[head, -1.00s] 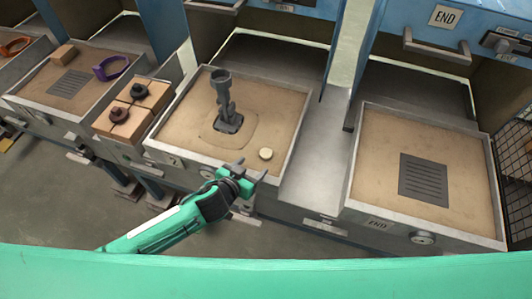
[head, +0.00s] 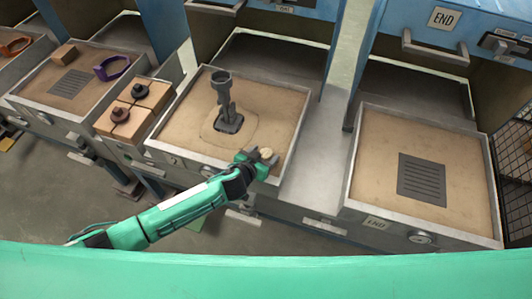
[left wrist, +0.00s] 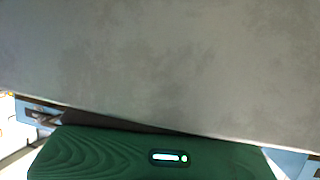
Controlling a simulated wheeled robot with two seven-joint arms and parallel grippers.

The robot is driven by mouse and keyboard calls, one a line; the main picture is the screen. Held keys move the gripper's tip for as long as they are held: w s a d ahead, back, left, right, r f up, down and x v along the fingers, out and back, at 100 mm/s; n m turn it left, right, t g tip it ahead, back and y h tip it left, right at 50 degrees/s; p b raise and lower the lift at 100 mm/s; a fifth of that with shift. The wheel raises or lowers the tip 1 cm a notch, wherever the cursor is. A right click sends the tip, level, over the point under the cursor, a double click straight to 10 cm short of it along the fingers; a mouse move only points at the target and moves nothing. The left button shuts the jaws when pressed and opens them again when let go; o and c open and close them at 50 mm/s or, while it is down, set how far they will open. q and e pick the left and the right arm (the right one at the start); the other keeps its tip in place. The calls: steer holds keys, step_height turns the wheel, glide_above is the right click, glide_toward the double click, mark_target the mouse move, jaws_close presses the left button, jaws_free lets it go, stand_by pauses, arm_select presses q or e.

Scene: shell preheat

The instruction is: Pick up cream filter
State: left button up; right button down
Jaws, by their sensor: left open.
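The cream filter (head: 266,152) is a small pale round disc on the sandy bed of the middle tray (head: 205,171), near its front right corner. In the head view it is partly hidden by my left gripper. My left gripper (head: 257,157) is open, its fingertips over the tray's front right part, at or just around the disc. I cannot tell whether they touch it. My right gripper is not in view.
A grey stand (head: 229,105) rises from the middle tray behind my left gripper. Wooden blocks (head: 133,107) with dark knobs stand to its left. The END tray (head: 350,185) with a dark grille (head: 422,180) is to the right. A purple ring (head: 112,68) lies farther left.

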arm_select(q)
steer(key=shift+c, duration=0.7)
steer(key=c, duration=0.9)
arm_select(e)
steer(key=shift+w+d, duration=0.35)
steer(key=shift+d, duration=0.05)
